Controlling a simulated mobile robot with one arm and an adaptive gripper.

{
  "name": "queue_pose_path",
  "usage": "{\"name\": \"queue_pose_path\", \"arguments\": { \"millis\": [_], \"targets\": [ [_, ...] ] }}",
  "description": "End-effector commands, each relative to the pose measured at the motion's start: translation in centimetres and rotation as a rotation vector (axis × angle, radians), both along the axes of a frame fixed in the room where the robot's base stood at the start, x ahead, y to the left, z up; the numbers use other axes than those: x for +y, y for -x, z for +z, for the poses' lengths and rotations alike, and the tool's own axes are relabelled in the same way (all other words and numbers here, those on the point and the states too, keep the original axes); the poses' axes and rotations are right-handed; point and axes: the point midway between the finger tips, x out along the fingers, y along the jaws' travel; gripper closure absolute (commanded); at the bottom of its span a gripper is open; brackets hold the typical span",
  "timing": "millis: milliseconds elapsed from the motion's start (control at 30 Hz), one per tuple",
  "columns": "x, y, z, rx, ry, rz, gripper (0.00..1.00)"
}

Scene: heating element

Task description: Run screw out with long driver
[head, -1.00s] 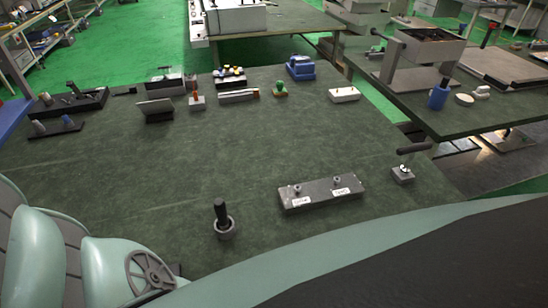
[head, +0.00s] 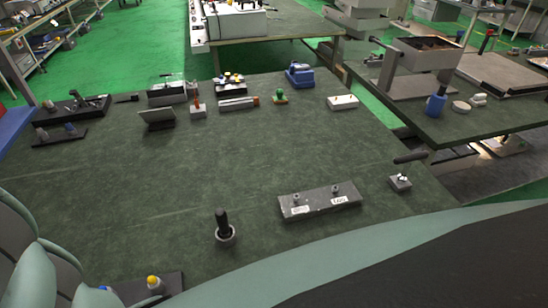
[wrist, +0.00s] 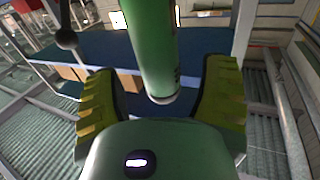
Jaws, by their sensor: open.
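A grey block (head: 319,201) with two white labels lies on the dark green table (head: 150,190) in the head view, right of centre. Two small screw-like heads stand up from its top, a left one (head: 297,196) and a right one (head: 335,189). A black-handled tool (head: 222,219) stands upright in a round grey holder. A T-handled tool (head: 408,157) stands in a small block (head: 401,182) at the right. I cannot tell which is the long driver. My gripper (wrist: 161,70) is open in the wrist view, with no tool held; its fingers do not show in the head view.
Dark racks, a blue device (head: 300,74), a white block (head: 342,102) and other small items line the table's back. A dark tray with a yellow-topped piece (head: 153,283) shows at the lower left. The table's middle is clear. A second table (head: 470,123) stands right.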

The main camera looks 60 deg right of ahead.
Motion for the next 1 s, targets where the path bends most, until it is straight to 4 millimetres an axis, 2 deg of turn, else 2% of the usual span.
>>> {"name": "queue_pose_path", "arguments": {
  "millis": [200, 500, 1000],
  "targets": [
    [0.6, -1.6, 0.0, 0.0, -0.001, -0.005, 0.28],
    [0.6, -1.6, -0.1, 0.0, -0.001, -0.005, 0.27],
    [0.7, -1.5, -0.1, 0.0, -0.001, -0.002, 0.79]
  ]
}}
